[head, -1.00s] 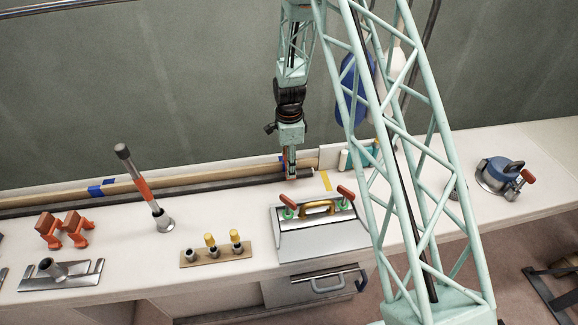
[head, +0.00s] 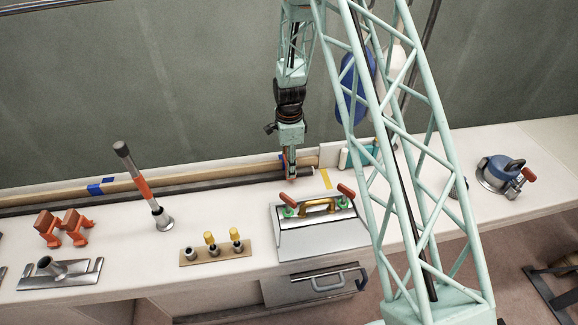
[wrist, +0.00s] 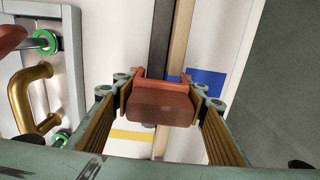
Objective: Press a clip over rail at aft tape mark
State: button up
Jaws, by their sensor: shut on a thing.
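My gripper (head: 291,178) points down at the back of the bench, near the right end of the dark rail (head: 220,184). In the wrist view my gripper (wrist: 160,110) is shut on a red-brown clip (wrist: 162,108), its ribbed fingers on either side. The dark rail (wrist: 160,40) runs up to the clip, which covers part of it; whether the clip is seated on it I cannot tell. A blue tape mark (wrist: 207,80) lies just right of the clip, on the strip behind the rail. Another blue tape mark (head: 101,188) is farther left. Two orange-red clips (head: 62,228) stand on the bench.
A steel plate with a yellow handle (head: 318,209) stands in front of my gripper. A yellow tape strip (head: 326,180) lies beside it. A tall tool with an orange grip (head: 145,190) and a wooden peg block (head: 215,252) are to the left. A wall rises behind.

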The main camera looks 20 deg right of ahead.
jog(key=shift+f, duration=0.2)
jog(key=o, duration=1)
jog(key=shift+r, duration=0.2)
jog(key=shift+r, duration=5.85)
jog(key=shift+r, duration=0.1)
